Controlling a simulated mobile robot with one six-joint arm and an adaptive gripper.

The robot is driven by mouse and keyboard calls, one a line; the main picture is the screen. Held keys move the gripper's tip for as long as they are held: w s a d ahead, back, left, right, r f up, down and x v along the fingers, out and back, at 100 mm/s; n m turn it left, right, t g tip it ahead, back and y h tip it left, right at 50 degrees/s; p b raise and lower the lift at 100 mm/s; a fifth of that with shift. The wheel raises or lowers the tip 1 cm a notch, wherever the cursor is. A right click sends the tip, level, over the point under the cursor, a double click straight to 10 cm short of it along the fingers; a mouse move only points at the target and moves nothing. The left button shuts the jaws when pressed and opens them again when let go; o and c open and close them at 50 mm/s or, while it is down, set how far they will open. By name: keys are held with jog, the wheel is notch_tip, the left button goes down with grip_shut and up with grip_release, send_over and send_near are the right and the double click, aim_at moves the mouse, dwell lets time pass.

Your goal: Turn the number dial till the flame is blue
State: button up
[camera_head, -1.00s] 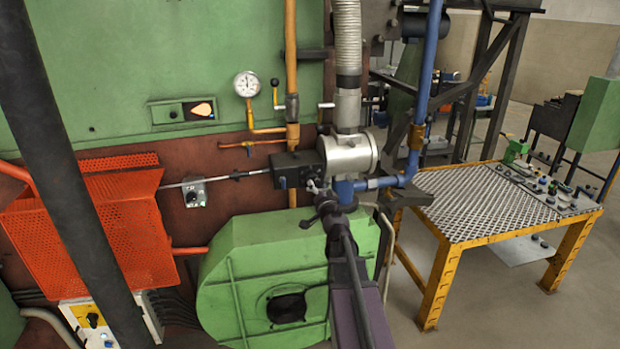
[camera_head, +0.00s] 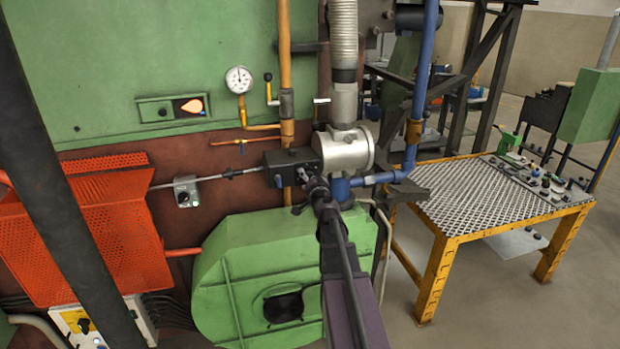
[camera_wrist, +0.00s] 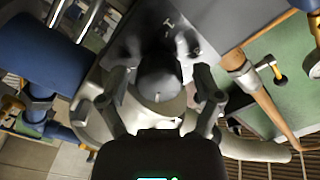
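The flame shows orange in the sight window (camera_head: 193,106) on the green furnace wall. A black box (camera_head: 283,170) sits on the burner below the gauge, with a dark knob at its front. In the wrist view a dark round knob (camera_wrist: 158,78) lies between the fingers of my gripper (camera_wrist: 160,98). Gaps show on both sides of it, so the fingers look open around or just in front of it. In the head view my gripper (camera_head: 309,188) is at the box front and hides part of it. No numbers are readable on the knob.
A small grey box (camera_head: 186,192) with a black knob is on the rod to the left. A silver burner body (camera_head: 345,150) and blue pipe (camera_head: 420,85) are close right. The green blower (camera_head: 240,270) stands below. A yellow-framed table (camera_head: 460,205) is farther right.

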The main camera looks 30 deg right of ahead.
jog(key=c, duration=0.9)
jog(key=shift+o, duration=0.2)
jog(key=shift+m, duration=0.3)
jog(key=m, duration=0.3)
jog(key=shift+m, duration=2)
jog(key=o, duration=1.1)
jog(key=shift+o, duration=0.2)
